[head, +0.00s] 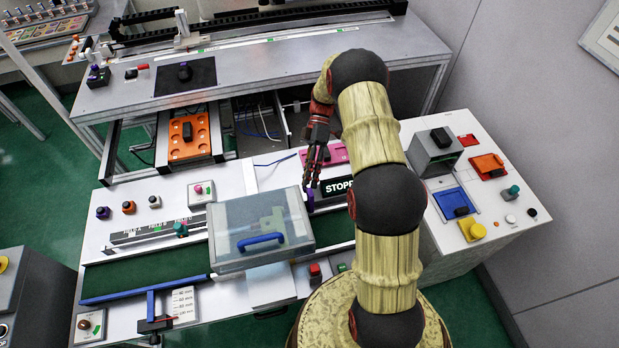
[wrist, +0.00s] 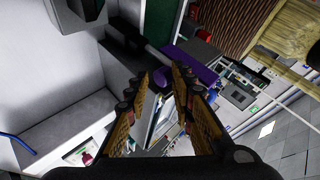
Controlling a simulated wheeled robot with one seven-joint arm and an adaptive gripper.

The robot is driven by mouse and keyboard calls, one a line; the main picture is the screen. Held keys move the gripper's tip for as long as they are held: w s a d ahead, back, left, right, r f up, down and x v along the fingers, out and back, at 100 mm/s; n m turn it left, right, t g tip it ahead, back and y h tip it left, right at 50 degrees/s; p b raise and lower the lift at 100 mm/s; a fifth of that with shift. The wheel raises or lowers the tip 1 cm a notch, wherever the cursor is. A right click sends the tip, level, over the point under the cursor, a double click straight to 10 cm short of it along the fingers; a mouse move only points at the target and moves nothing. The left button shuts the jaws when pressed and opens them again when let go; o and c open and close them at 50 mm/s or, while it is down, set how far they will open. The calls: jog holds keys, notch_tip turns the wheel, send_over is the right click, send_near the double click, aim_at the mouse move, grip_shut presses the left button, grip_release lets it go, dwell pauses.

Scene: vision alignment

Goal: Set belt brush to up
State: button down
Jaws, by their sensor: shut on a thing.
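My gripper (head: 312,180) reaches down beside the black sign lettered "STOPE…", right of the clear-lidded box. A small purple handle (head: 308,199) stands at its fingertips; I take this as the belt brush control, though no label for it is readable. In the wrist view my gripper (wrist: 164,77) has its fingertips at the purple handle (wrist: 196,66), shut on it. Where the fingers touch it is hard to make out. The handle's lower end and mount are mostly hidden in the head view.
The clear-lidded box (head: 262,228) with a blue grip stands close on the left. The black sign (head: 338,187) is partly hidden by my arm. A pink tray (head: 325,156) lies behind. A red button (head: 315,270) is in front. A control cabinet (head: 480,180) stands right.

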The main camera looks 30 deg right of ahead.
jog(key=f, duration=0.1)
jog(key=s+f, duration=0.1)
jog(key=shift+a+f, duration=0.25)
jog(key=shift+f, duration=0.05)
jog(key=c, duration=1.3)
grip_release()
jog(key=shift+w+a, duration=0.1)
jog(key=shift+w, duration=0.05)
jog(key=shift+c, duration=0.2)
jog(key=shift+r, duration=0.1)
jog(key=shift+c, duration=1)
jog(key=shift+w+d+r, duration=0.1)
jog(key=shift+w+d, duration=0.05)
jog(key=shift+d, duration=0.05)
jog(key=shift+c, duration=0.4)
jog(key=shift+w+d+r, duration=0.1)
jog(key=v, duration=1.2)
jog(key=shift+r, duration=0.1)
